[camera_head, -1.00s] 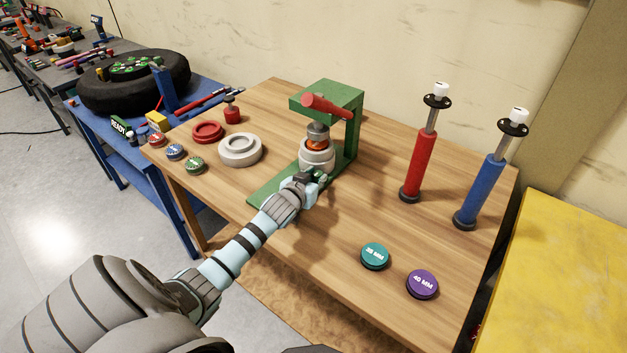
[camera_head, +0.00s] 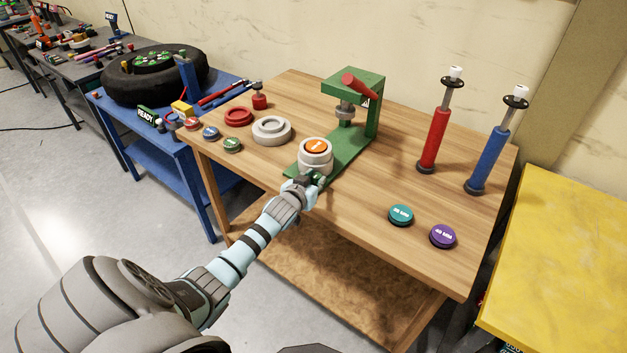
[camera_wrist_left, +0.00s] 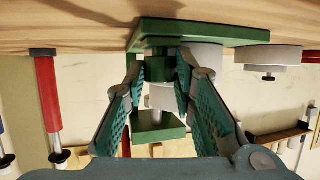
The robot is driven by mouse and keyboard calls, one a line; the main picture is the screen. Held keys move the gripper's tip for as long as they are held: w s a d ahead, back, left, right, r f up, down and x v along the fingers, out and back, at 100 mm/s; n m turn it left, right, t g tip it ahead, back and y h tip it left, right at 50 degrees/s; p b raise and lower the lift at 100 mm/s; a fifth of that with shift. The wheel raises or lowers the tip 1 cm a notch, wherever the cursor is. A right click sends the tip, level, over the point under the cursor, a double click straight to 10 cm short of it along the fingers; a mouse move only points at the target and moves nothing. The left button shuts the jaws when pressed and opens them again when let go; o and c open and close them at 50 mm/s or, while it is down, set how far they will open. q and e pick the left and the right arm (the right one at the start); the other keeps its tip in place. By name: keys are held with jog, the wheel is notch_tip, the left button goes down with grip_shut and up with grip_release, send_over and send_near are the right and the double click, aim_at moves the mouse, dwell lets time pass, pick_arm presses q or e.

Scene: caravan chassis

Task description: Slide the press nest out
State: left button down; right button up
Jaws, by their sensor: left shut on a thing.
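The press (camera_head: 368,90) is a green frame with a red lever, standing on a long green base plate (camera_head: 345,150) on the wooden table. The press nest (camera_head: 313,166) is a pale grey round cup with an orange cap (camera_head: 316,146) in it. It stands upright near the front end of the base plate, clear of the grey ram (camera_head: 345,112). My left gripper (camera_head: 312,182) is at the nest's front side. In the left wrist view my left gripper (camera_wrist_left: 162,72) is shut on the nest's green handle (camera_wrist_left: 158,62). My right gripper is not in view.
A grey ring (camera_head: 271,130) and a red ring (camera_head: 238,116) lie left of the press. Several small caps sit along the left edge. Teal (camera_head: 400,215) and purple (camera_head: 443,236) discs lie front right. Red (camera_head: 433,140) and blue (camera_head: 487,160) cylinders stand behind them.

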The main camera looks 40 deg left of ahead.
pick_arm(q)
jog(key=shift+s+f, duration=0.1)
jog(key=shift+f, duration=0.1)
jog(key=c, duration=1.3)
grip_release()
jog(key=shift+r, duration=0.1)
jog(key=shift+c, duration=0.2)
jog(key=shift+s, duration=0.1)
jog(key=shift+r, duration=0.1)
jog(key=v, duration=1.2)
